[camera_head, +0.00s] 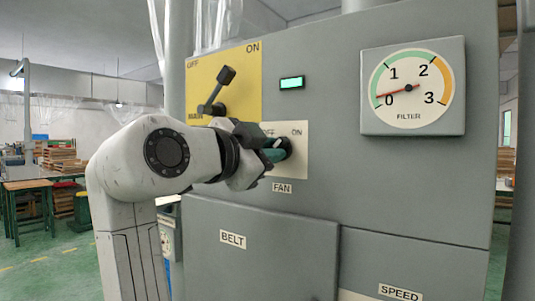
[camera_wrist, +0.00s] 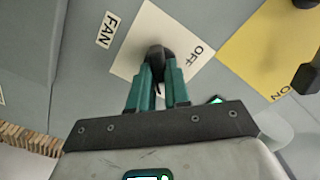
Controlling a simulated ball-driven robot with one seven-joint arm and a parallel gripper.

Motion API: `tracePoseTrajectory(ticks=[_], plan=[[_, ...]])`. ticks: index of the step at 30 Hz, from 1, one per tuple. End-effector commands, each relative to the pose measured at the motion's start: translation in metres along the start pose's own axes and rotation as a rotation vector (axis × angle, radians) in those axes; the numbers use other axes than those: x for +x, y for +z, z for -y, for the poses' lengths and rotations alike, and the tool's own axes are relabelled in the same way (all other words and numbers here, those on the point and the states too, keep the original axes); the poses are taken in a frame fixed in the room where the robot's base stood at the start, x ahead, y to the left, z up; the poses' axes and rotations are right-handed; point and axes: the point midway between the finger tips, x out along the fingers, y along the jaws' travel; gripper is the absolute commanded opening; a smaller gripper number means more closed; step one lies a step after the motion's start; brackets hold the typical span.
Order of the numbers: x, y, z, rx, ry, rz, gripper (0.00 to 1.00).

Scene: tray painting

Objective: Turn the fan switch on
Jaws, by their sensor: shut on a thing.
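The fan switch is a black knob (camera_head: 286,146) on a pale plate (camera_head: 299,165) marked OFF at left and ON at right, above the FAN label (camera_head: 282,188). My gripper (camera_head: 274,154) reaches it from the left, with its teal fingers at the knob. In the wrist view my gripper (camera_wrist: 158,72) is shut on the dark knob (camera_wrist: 157,52), one finger on each side. The plate (camera_wrist: 180,30) shows OFF there, and the ON mark is out of sight. Which way the knob points is hidden by the fingers.
Above is a yellow plate (camera_head: 245,70) with a black lever (camera_head: 217,90), its handle raised up and right. A green indicator (camera_head: 292,83) glows beside it. The FILTER gauge (camera_head: 412,88) needle is near 0. The BELT cover (camera_head: 265,235) juts out below.

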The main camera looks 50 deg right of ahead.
Motion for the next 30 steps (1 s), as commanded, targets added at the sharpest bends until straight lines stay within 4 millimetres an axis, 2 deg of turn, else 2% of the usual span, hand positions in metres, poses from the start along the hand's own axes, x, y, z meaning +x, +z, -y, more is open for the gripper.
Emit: tracePoseTrajectory(ticks=[8,9,16,25,30], plan=[[0.000,0.001,0.000,0.003,0.000,0.002,0.00],[0.000,0.001,0.000,0.002,0.000,0.002,0.20],[0.000,0.000,0.000,0.001,0.000,0.001,0.42],[-0.003,0.000,0.000,0.001,-0.001,0.001,0.43],[-0.023,0.001,0.001,0.001,-0.003,0.002,0.43]])
